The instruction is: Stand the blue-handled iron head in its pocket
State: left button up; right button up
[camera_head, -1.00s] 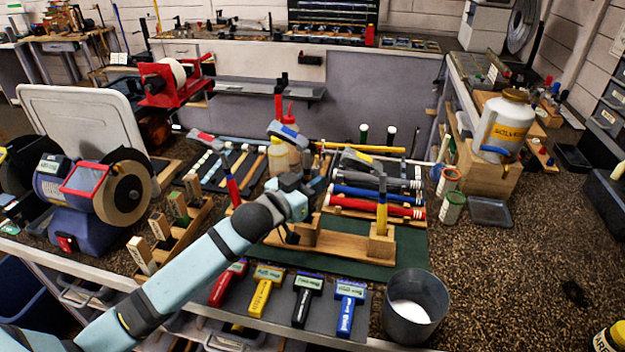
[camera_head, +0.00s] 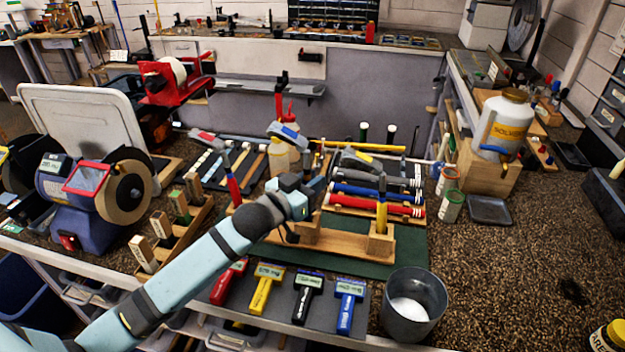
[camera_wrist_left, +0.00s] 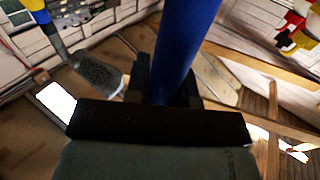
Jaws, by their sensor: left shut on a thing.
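The blue-handled iron head (camera_head: 287,134) is a grey club head with a blue mark, in the middle of the head view. My left gripper (camera_head: 311,190) is shut on its blue handle, which rises between the fingers in the left wrist view (camera_wrist_left: 187,45). The iron is held up at the wooden rack (camera_head: 340,243). My gripper hides the handle's lower end, so I cannot tell whether it touches a pocket. The red-handled iron (camera_head: 232,185) stands at the rack's left end, the yellow-handled iron (camera_head: 382,214) at its right end. My right gripper is not in view.
Several coloured grips (camera_head: 375,191) lie behind the rack. Labelled brushes or tools (camera_head: 349,290) lie on a mat in front. A grey bucket (camera_head: 414,308) stands at front right, a grinder (camera_head: 85,190) at left. The bench right of the green mat is mostly clear.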

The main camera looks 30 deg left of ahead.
pick_arm(q)
jog(key=shift+f+b, duration=0.45)
jog(key=shift+f, duration=1)
dwell(1.1)
jog(key=o, duration=0.9)
jog(key=shift+o, duration=0.2)
jog(key=b+v, duration=0.1)
jog(key=v, duration=1.2)
jog(key=shift+s+b, duration=0.3)
jog(key=shift+s, duration=0.1)
jog(key=shift+a+f, duration=0.1)
jog(key=shift+a, duration=0.05)
jog(key=p+v, duration=0.1)
jog(key=v, duration=0.8)
dwell(0.5)
